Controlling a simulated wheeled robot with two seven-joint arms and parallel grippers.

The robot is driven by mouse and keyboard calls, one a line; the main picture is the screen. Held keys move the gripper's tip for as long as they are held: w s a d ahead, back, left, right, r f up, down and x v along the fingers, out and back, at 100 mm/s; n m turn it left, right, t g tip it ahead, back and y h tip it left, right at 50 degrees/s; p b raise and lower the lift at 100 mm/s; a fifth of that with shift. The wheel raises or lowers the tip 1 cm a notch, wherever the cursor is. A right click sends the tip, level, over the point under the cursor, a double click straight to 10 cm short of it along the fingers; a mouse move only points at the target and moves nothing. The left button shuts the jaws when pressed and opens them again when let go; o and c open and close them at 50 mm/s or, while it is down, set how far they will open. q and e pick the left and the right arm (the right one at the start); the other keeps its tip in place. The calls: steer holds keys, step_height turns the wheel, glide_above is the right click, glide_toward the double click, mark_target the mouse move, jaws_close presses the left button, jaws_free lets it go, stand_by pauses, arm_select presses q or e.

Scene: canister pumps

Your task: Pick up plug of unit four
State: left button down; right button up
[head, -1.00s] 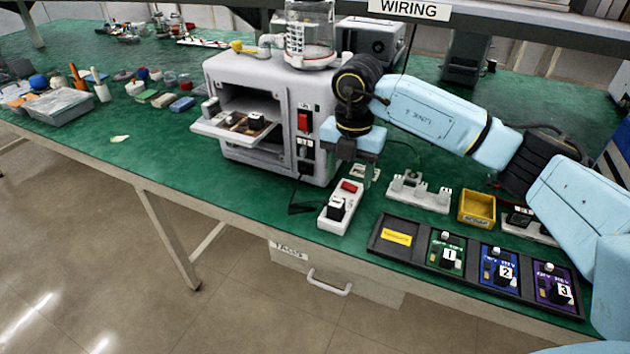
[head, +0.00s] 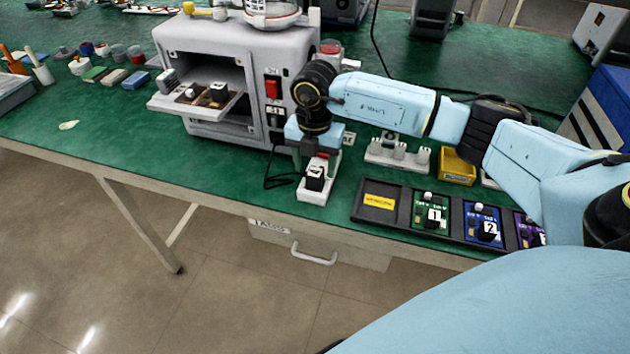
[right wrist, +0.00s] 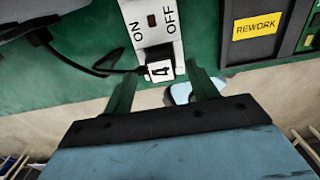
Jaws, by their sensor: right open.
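The plug of unit four (head: 316,178) is a black block with a white label, seated upright in a white switched outlet (head: 312,194) near the table's front edge. In the right wrist view the plug (right wrist: 158,70) shows its "4", with ON and OFF printed on the outlet (right wrist: 136,14) and a dark cord to the left. My right gripper (right wrist: 160,80) is open, its two fingers apart on either side of the plug in that view. I cannot tell whether the fingertips reach down beside it. In the head view my right gripper (head: 312,150) is just above and behind the plug. My left gripper is not in view.
A grey machine (head: 215,55) with an open tray stands behind left. A dark rack (head: 355,214) with a yellow label and numbered units lies right of the outlet. A white socket strip (head: 380,162) and a yellow bin (head: 457,166) stand behind the rack.

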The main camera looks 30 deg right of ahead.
mark_target(315, 172)
step_height(315, 172, down, 4)
steer(key=shift+s+r, duration=0.1)
steer(key=shift+r, duration=0.15)
steer(key=c, duration=1.1)
